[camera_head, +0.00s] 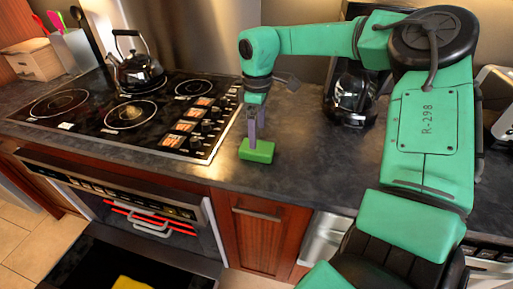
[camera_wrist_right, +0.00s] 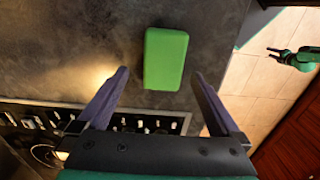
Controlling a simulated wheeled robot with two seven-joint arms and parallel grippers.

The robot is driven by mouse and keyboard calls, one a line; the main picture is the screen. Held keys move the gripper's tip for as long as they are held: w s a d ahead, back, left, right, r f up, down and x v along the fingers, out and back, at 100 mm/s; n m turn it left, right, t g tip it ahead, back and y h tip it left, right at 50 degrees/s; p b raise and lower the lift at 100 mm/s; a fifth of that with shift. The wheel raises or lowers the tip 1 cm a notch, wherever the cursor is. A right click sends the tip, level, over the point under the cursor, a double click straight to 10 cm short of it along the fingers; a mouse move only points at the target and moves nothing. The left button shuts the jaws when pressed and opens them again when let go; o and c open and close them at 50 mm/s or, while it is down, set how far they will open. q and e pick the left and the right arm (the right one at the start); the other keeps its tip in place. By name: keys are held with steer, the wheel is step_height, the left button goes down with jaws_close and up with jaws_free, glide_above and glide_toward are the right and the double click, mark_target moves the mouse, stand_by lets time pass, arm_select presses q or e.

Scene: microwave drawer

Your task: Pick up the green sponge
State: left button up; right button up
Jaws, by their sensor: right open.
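The green sponge (camera_head: 257,151) lies on the dark countertop, right of the cooktop and near the counter's front edge. My right gripper (camera_head: 252,135) points down right at the sponge in the head view. In the right wrist view the sponge (camera_wrist_right: 166,58) shows between and beyond the open fingers of my right gripper (camera_wrist_right: 161,74), with a gap on both sides. The fingers hold nothing. A small green arm end with dark jaws, apparently my left gripper (camera_wrist_right: 275,52), shows over the floor at the right edge of the wrist view. Its opening is too small to judge.
The cooktop (camera_head: 130,112) with a black kettle (camera_head: 137,68) is at left. A coffee maker (camera_head: 352,95) stands behind my right arm. Below the counter, a dark drawer (camera_head: 95,262) is pulled out with a yellow item (camera_head: 131,283) in it. Counter around the sponge is clear.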

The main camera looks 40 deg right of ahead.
mark_target(258, 146)
steer(key=f, duration=0.1)
steer(key=f+p, duration=0.1)
steer(key=f, duration=0.2)
steer(key=shift+s+a+f+p, duration=0.15)
steer(key=shift+s+a+p, duration=0.05)
steer(key=shift+s+p, duration=0.15)
steer(key=shift+w+d+f, duration=0.1)
steer(key=shift+w+f, duration=0.05)
steer(key=shift+f, duration=0.25)
steer(key=c, duration=1.2)
steer(key=shift+r, duration=0.55)
step_height(258, 146, up, 19)
steer(key=shift+r+b, duration=0.1)
steer(key=shift+b, duration=0.95)
steer(key=o, duration=0.6)
steer(key=c, duration=0.5)
